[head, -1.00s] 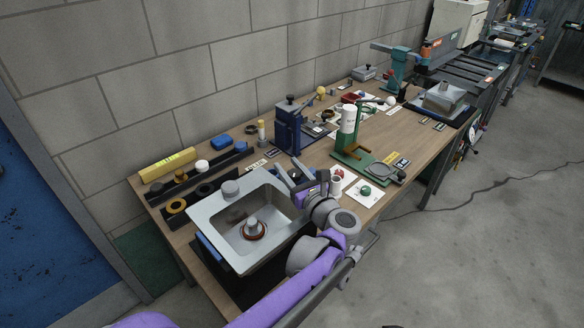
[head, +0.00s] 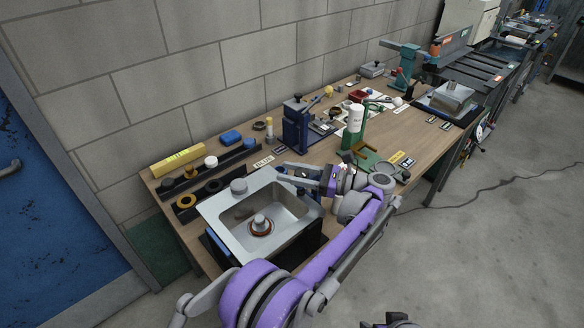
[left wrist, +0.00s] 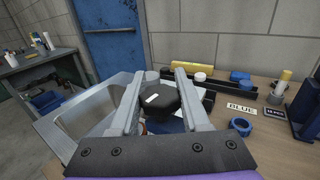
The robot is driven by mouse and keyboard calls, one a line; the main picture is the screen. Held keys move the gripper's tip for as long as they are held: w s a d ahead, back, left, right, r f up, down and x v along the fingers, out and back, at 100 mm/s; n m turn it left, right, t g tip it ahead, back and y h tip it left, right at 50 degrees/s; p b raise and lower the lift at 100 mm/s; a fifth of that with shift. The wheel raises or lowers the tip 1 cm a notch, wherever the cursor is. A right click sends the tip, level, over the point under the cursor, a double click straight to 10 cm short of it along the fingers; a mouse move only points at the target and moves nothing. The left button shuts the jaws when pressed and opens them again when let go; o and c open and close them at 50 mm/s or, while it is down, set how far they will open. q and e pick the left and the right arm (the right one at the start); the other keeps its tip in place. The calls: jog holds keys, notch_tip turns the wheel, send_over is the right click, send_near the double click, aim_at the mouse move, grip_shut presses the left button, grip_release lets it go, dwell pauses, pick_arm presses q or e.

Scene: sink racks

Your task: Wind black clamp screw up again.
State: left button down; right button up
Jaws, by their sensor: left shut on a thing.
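The black clamp screw's knob (left wrist: 160,98), with a white mark on top, sits between my left gripper's fingers (left wrist: 158,82) in the left wrist view. The fingers are shut on its sides. In the head view my left gripper (head: 287,173) reaches in over the back right corner of the grey sink (head: 215,216), pointing left. The gripper mostly hides the knob there. The clamp's body and the screw's thread below the knob are hidden. The sink also shows in the left wrist view (left wrist: 75,122). My right gripper is not in view.
A grey drain fitting (head: 260,222) stands in the basin on an orange-brown ring. Behind the sink are a yellow bar (head: 178,160), a blue block (head: 231,137) and black trays. A blue press (head: 296,125) and a green stand (head: 366,155) are beyond the gripper.

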pick_arm(q)
jog(key=shift+s+f+n+g, duration=0.2)
jog(key=shift+n+g, duration=0.3)
jog(key=shift+g, duration=0.3)
jog(key=shift+c, duration=1.9)
grip_release()
jog(key=shift+w+a, duration=0.1)
jog(key=shift+r, duration=0.1)
